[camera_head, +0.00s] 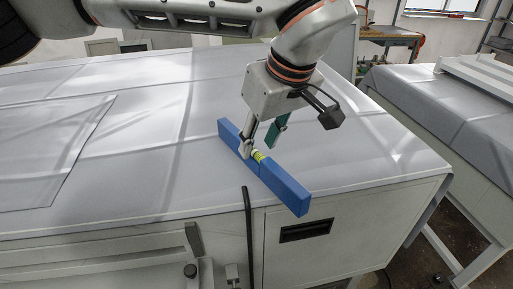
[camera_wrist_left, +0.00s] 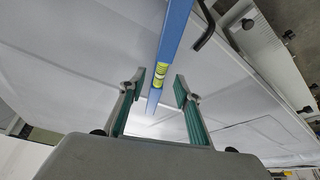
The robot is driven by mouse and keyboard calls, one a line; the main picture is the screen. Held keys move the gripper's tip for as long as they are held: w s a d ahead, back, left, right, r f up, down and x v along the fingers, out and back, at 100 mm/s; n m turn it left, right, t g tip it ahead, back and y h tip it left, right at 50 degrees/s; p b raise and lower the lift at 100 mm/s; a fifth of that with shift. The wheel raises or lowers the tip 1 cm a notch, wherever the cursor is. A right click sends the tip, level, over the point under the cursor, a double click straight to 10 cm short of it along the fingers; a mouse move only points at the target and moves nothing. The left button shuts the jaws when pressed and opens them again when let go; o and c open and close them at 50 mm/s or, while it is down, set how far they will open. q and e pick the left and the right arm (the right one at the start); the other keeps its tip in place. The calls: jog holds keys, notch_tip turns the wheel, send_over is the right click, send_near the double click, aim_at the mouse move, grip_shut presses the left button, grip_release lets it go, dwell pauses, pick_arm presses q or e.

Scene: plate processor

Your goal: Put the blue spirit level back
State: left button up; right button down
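The blue spirit level (camera_head: 285,186) is a long bar with a yellow-green vial at its middle. It lies at an angle over the white bench top, and its near end reaches the front edge. I cannot tell whether that end overhangs. My left gripper (camera_head: 261,145) points down over the level's middle, close to the vial. In the left wrist view the level (camera_wrist_left: 174,35) runs between the spread fingers of my left gripper (camera_wrist_left: 157,87), with a gap on each side. The gripper is open and holds nothing. My right gripper is not in view.
The white bench top (camera_head: 150,150) is mostly clear, with a flat sheet-like panel (camera_head: 45,150) at the left. A black bent bar (camera_head: 248,225) stands at its front edge, left of the level's near end. Another covered bench (camera_head: 445,110) stands to the right across a gap.

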pick_arm(q)
jog(key=v, duration=0.8)
jog(key=shift+s+r+p, duration=0.15)
jog(key=shift+r+p, duration=0.2)
jog(key=shift+p, duration=0.1)
jog(key=shift+d, duration=0.15)
